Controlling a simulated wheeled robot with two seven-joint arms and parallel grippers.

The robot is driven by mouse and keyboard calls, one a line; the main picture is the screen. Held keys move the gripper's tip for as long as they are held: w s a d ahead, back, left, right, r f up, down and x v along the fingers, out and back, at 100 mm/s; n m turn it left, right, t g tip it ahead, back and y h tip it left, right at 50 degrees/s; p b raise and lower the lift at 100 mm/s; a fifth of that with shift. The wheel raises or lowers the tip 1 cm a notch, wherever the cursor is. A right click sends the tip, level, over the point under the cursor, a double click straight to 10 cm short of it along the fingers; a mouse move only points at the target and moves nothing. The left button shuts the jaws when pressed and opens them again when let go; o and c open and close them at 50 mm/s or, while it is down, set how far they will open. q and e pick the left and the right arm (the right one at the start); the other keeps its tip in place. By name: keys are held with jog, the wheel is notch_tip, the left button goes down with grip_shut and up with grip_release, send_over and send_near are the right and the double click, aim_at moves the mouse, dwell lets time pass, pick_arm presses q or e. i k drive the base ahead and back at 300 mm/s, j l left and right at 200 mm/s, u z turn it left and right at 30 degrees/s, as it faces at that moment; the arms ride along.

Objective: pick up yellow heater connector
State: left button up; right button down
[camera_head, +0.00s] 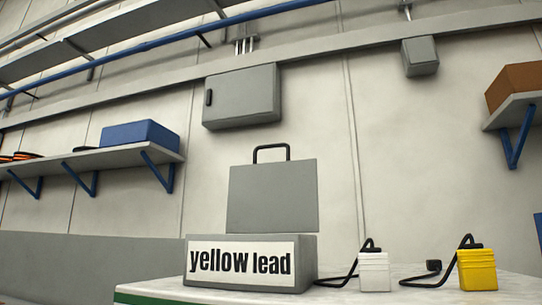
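A yellow connector (477,270) stands upright at the right end of a light tabletop (340,296), with a black cable looping from its top to the left. A white connector (374,272) of similar shape stands to its left, also with a black cable. A grey box (306,262) with a "yellow lead" label (241,262) sits left of both, its grey lid (272,196) raised behind it. Neither of my grippers is in the head view.
A shelf (100,156) with a blue box (139,134) is on the left wall. A grey cabinet (242,97) and a small grey box (420,57) are on the wall. A brown box (514,84) sits on a right shelf. A small black piece (433,265) lies between the connectors.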

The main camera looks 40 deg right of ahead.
aim_at(476, 265)
jog(key=z, duration=2.15)
jog(key=l+u, duration=0.15)
jog(key=k+j, duration=0.05)
